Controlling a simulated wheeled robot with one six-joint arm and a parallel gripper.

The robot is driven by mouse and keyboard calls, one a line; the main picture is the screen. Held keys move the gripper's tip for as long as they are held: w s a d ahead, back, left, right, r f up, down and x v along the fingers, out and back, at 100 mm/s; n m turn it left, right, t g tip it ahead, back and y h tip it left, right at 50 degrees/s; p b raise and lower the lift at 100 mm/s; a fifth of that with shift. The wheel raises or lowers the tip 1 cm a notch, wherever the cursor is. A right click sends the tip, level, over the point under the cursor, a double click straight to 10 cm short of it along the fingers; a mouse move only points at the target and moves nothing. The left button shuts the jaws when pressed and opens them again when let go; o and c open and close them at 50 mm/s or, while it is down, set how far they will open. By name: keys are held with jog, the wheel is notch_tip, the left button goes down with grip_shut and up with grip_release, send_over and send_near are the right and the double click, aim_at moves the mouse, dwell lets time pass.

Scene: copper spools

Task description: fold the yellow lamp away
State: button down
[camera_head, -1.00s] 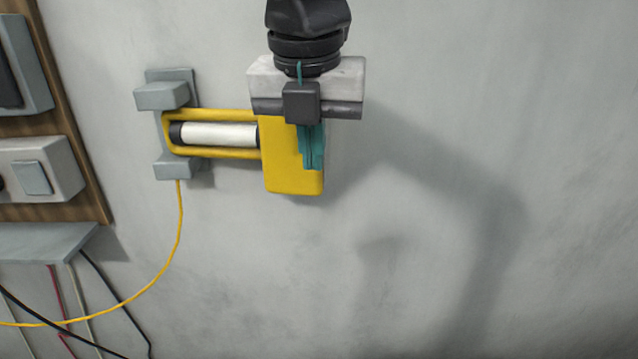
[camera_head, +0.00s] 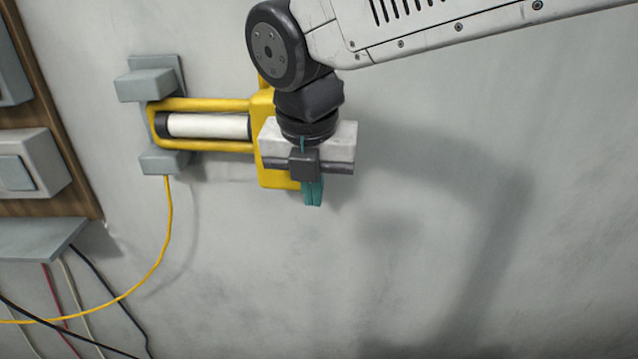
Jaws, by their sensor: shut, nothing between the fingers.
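The yellow lamp (camera_head: 200,103) is a yellow frame around a white tube, reaching out to the right from a grey wall bracket (camera_head: 165,160). Its wide yellow end block (camera_head: 273,178) is at the right, partly hidden behind my gripper. My gripper (camera_head: 313,193) has teal fingers, closed together with nothing between them, pointing down beside the right edge of the end block. I cannot tell whether the fingers touch the block.
A yellow cable (camera_head: 160,245) hangs from the bracket and curves down left. A wooden board (camera_head: 60,140) with a switch box (camera_head: 30,165) and a grey ledge (camera_head: 40,238) are at the left, with several cables below. The wall to the right is bare.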

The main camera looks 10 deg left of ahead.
jog(key=w, duration=0.4)
jog(key=shift+w+d, duration=0.1)
jog(key=shift+d, duration=0.25)
